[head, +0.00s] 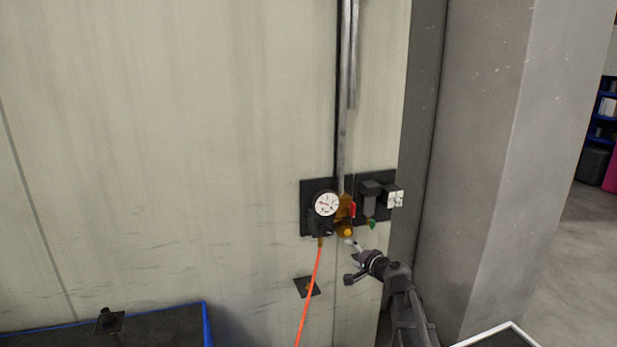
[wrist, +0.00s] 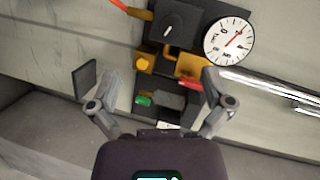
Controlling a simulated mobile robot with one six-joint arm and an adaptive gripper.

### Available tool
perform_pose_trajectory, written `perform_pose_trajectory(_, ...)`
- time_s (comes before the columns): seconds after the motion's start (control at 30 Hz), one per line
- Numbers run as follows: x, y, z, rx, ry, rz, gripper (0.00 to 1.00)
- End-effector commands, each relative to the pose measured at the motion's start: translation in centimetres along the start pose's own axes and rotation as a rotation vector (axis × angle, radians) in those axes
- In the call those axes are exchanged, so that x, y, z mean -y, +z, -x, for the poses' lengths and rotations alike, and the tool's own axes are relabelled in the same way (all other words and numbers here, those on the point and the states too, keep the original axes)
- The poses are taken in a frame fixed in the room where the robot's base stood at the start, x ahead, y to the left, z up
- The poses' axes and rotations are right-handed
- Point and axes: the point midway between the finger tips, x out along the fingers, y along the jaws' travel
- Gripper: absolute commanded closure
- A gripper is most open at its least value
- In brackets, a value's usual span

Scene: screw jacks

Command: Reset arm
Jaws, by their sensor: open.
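My gripper (head: 352,262) is in front of the wall panel at the lower right of centre in the head view. In the wrist view my gripper (wrist: 150,84) has its two fingers spread wide with nothing held between them. The air unit on the wall has a round white pressure gauge (head: 327,204), a red handle (head: 352,210) and a yellow knob (head: 348,233). The gauge (wrist: 229,41), red handle (wrist: 190,84) and yellow knob (wrist: 144,62) also show in the wrist view, beyond the fingers. I cannot tell the exact gap to them.
An orange hose (head: 309,290) hangs below the gauge. A metal pipe (head: 346,100) runs up the wall. A grey pillar (head: 480,150) stands close on the right. A dark blue-edged surface (head: 165,328) lies at lower left. Open floor (head: 580,260) shows at far right.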

Motion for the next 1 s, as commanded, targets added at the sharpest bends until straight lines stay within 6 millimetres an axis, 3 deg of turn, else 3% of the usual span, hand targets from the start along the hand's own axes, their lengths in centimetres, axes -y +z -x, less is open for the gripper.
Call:
perform_pose_trajectory(0.03, -1.6, 2.1, 0.5, 0.048, 0.038, 0.048, 0.0)
perform_pose_trajectory(0.2, -5.9, 7.5, 2.0, 0.214, 0.187, 0.205, 0.0)
perform_pose_trajectory(0.5, -14.5, 14.8, 7.2, 0.488, 0.5, 0.435, 0.0)
perform_pose_trajectory(0.8, -22.1, 18.7, 15.0, 0.716, 0.868, 0.594, 0.0)
perform_pose_trajectory(1.0, -24.7, 19.5, 19.2, 0.802, 1.06, 0.643, 0.0)
